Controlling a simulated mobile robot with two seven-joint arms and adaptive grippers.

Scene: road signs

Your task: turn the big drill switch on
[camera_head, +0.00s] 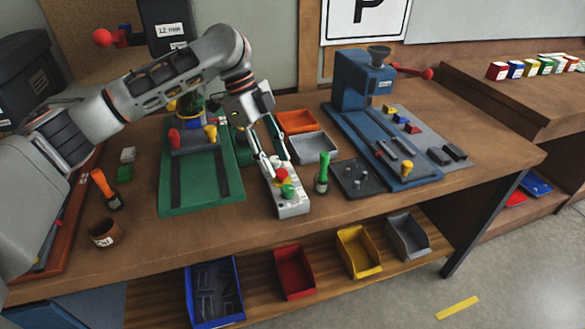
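A light grey switch box (291,207) lies on the workbench (330,222) near its front edge. It carries a red button (282,174) and, nearer the front, a green button (288,190). My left gripper (277,165) reaches down over the back end of the box, beside the red button. Its fingers look spread, with nothing seen held between them. I cannot tell whether a fingertip touches the box. A drill with a green base (200,202) and a "12 mm" label stands left of the box, partly hidden by my arm. My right gripper is not in view.
A blue drill press (350,80) stands at the right. A green-handled tool (322,173) stands close right of the switch box. Orange (296,121) and grey (313,147) trays sit behind.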

